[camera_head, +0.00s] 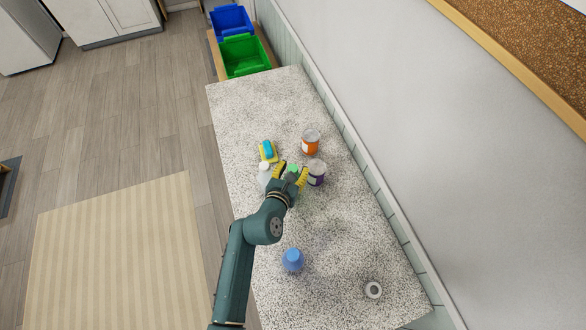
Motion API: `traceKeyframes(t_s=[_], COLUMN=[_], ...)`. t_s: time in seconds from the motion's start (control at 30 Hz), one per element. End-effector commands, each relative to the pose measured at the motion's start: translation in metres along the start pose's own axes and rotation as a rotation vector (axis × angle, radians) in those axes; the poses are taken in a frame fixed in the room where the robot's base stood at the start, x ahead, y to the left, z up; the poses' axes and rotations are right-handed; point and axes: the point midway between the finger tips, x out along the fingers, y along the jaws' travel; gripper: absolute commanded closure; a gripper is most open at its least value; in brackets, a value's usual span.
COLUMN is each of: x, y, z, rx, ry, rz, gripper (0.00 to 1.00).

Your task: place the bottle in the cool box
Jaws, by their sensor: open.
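My gripper (290,174) is over the speckled counter with its yellow-tipped fingers open. A green-topped thing (292,169) shows between the fingers; its body is mostly hidden by my gripper, and I cannot tell if the fingers touch it. A pale bottle-like thing with a white top (264,168) stands just left of the gripper. A blue rounded thing (292,259), possibly a bottle or cup, stands nearer on the counter. I cannot tell for sure which one is the task's bottle. No clear cool box shows.
A purple-labelled can (316,173) is close right of my gripper, with an orange can (310,141) behind. A grey ring (374,289) lies front right. Blue (231,20) and green (243,55) bins stand beyond the counter (245,105).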

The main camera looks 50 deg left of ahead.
Motion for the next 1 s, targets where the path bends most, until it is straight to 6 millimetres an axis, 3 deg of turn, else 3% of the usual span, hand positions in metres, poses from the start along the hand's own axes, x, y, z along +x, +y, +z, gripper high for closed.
traceKeyframes(t_s=[0.17, 0.63, 0.8, 1.0], x=[-0.009, -0.109, -0.121, -0.121], y=[0.001, 0.000, 0.000, 0.000], z=[0.003, 0.002, 0.003, 0.003], rx=[0.000, 0.000, -0.001, 0.000], ry=[0.000, 0.001, -0.001, -0.001], rz=[0.001, 0.001, 0.000, 0.000], gripper=[0.48, 0.48, 0.48, 0.48])
